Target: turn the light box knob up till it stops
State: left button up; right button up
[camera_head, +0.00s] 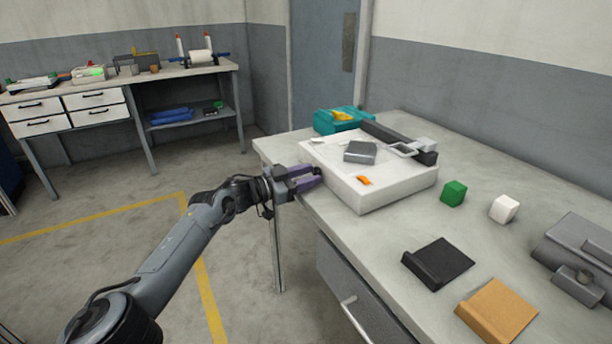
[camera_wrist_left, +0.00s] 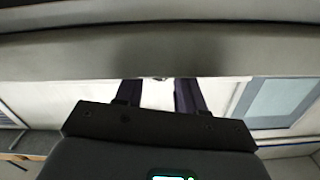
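The light box (camera_head: 384,192) is a thick white slab on the table, near its left edge. A small grey block (camera_head: 360,152) and a small orange piece (camera_head: 364,180) lie on its top. I cannot make out the knob; the left side of the box is partly behind my gripper. My left gripper (camera_head: 316,176) is at that left side, with its purple fingers pointing at the box. In the left wrist view its two dark fingers (camera_wrist_left: 160,92) stand apart with a pale gap between them. Whether they touch anything is unclear. My right gripper is not in view.
On the table (camera_head: 340,225) are a teal case (camera_head: 325,122), a green cube (camera_head: 453,194), a white cube (camera_head: 504,209), a black holder (camera_head: 437,263), a tan holder (camera_head: 497,309) and a grey device (camera_head: 578,248). A workbench (camera_head: 190,72) stands at the back left.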

aim_at(314, 171)
pick_arm(q)
jog(key=shift+r, duration=0.1)
jog(key=shift+s+a+p, duration=0.1)
jog(key=shift+a+p, duration=0.2)
jog(key=shift+p, duration=0.35)
jog(key=p+v, duration=0.2)
jog(key=p, duration=0.1)
jog(key=shift+s+a+r, duration=0.15)
jog(key=shift+r, duration=0.15)
jog(key=p+v, duration=0.3)
jog(key=v, duration=0.4)
jog(key=shift+s+a+f, duration=0.2)
jog(key=shift+a+f, duration=0.05)
jog(key=shift+f, duration=0.1)
jog(key=shift+o, duration=0.3)
